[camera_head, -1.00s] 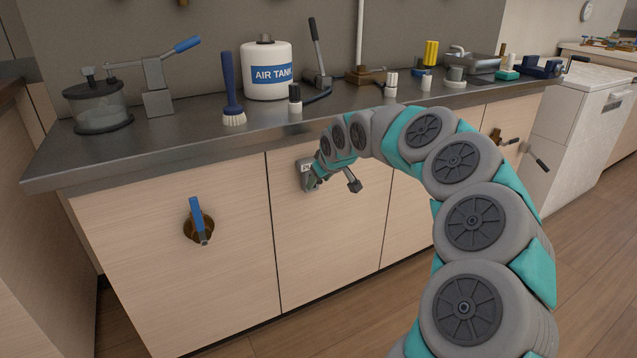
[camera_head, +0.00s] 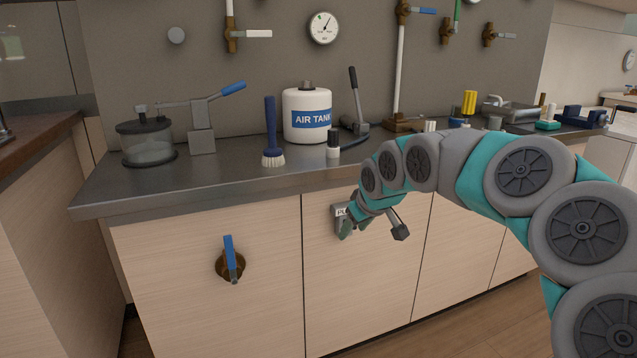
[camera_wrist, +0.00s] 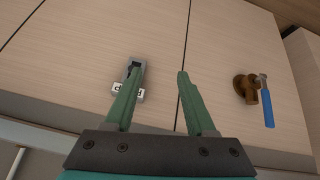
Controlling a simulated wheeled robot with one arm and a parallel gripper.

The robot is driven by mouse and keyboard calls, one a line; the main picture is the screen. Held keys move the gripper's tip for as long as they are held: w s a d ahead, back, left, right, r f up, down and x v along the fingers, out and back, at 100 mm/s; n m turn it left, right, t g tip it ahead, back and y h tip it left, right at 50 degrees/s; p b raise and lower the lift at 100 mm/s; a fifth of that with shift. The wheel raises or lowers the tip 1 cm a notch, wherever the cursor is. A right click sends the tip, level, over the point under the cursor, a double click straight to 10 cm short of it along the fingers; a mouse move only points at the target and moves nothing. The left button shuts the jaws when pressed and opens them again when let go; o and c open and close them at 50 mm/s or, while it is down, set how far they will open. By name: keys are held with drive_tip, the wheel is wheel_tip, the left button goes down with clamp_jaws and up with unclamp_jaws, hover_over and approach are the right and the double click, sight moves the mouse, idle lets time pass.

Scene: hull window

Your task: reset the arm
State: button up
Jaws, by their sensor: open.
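My arm reaches in from the right in the head view. My gripper (camera_head: 350,225) is in front of the pale cabinet doors, just below the counter edge. In the wrist view, its two green fingers (camera_wrist: 160,72) are spread with nothing between them. A grey fixture with a white label (camera_wrist: 132,82) on the cabinet front lies partly behind the left finger. It also shows beside my gripper in the head view (camera_head: 338,214); I cannot tell if they touch. A grey lever-like piece (camera_head: 399,228) sticks out by the gripper; its base is hidden.
A brass valve with blue handle (camera_head: 230,262) is on the left door, also in the wrist view (camera_wrist: 266,104). The counter (camera_head: 225,180) holds a lidded pot (camera_head: 146,142), brush (camera_head: 272,135), air tank (camera_head: 307,115) and several fittings. Space before the left door is clear.

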drive_tip(key=s+f+m+g, duration=0.2)
drive_tip(key=s+f+g, duration=0.1)
drive_tip(key=s, duration=1.2)
drive_tip(key=s+d+f+m+g+h, duration=0.1)
drive_tip(key=s+f, duration=0.3)
drive_tip(key=s, duration=1.1)
drive_tip(key=s+f+m+g, duration=0.2)
drive_tip(key=s+f+g, duration=0.2)
drive_tip(key=s, duration=1)
drive_tip(key=shift+s+d+m+g+h, duration=0.25)
drive_tip(key=shift+s+m+g+h, duration=0.05)
drive_tip(key=shift+s, duration=0.1)
